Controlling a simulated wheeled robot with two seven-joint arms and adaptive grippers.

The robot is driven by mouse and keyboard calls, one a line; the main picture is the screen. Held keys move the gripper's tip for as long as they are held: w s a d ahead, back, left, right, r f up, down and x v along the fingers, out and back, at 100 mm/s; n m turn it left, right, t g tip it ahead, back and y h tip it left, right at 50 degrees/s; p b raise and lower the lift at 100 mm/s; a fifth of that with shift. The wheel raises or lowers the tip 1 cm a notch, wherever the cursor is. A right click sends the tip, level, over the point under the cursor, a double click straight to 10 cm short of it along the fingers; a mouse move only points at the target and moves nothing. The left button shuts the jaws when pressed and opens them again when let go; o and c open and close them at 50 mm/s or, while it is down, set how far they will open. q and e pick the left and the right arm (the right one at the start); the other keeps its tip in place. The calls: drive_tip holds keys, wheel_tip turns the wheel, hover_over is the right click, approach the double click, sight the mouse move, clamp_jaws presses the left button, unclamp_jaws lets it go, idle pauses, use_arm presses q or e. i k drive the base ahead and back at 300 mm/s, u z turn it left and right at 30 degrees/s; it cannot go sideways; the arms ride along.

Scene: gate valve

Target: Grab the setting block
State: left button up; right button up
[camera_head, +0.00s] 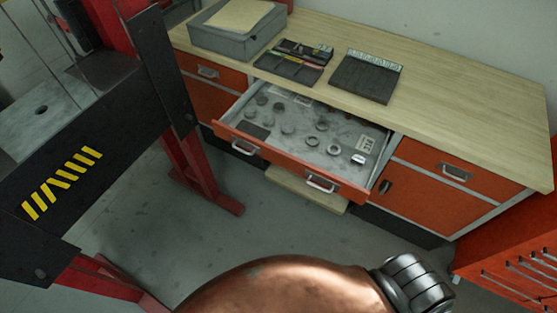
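An open drawer (272,152) with an orange front sticks out of the workbench. Inside lie several small dark and metallic round parts and rings, a dark flat piece (254,130) at its left, a pale rectangular piece (366,144) at its right, and a small bright part (358,158) near it. I cannot tell which of these, if any, is the setting block; they are too small to make out. Neither of my grippers is in view.
The wooden workbench top (460,110) carries a grey box (225,38), a dark tool tray (295,62) and a dark case (365,76); its right part is clear. A black and red press frame (95,160) stands at the left. An orange cabinet (515,265) is lower right.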

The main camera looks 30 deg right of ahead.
sight(359, 160)
drive_tip(key=z, duration=2.05)
drive_tip(key=i, duration=0.3)
drive_tip(key=u, duration=0.45)
